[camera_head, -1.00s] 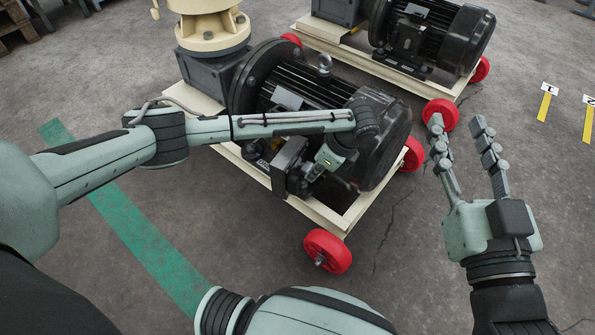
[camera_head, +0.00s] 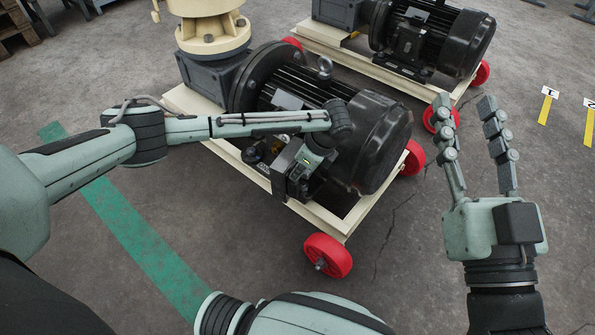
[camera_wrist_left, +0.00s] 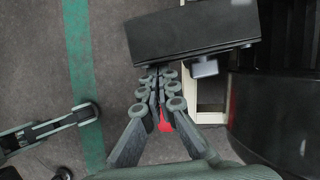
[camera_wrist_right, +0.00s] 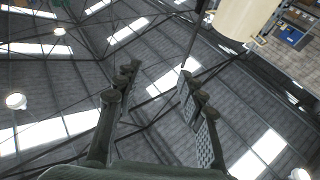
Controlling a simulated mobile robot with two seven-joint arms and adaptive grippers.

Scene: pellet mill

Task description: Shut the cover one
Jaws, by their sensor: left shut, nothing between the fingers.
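The cover (camera_head: 297,178) is a dark, flat plate standing out at the near side of the closer motor (camera_head: 375,145). A bit of yellow and dark fittings show just left of it. In the left wrist view a dark panel (camera_wrist_left: 190,30), seemingly this cover, fills the top middle. My left gripper (camera_wrist_left: 158,78) is shut and empty, its fingertips at the panel's lower edge; whether they touch it I cannot tell. In the head view its fingers are mostly hidden by the arm and the plate. My right gripper (camera_head: 464,102) is open and empty, right of the motor, fingers pointing up.
The motor sits on a cream frame (camera_head: 335,224) with red wheels (camera_head: 328,257). A second motor (camera_head: 430,40) on a similar frame stands behind. A green floor stripe (camera_head: 135,228) runs at left. The floor at right is clear, with yellow markers (camera_head: 546,106) farther off.

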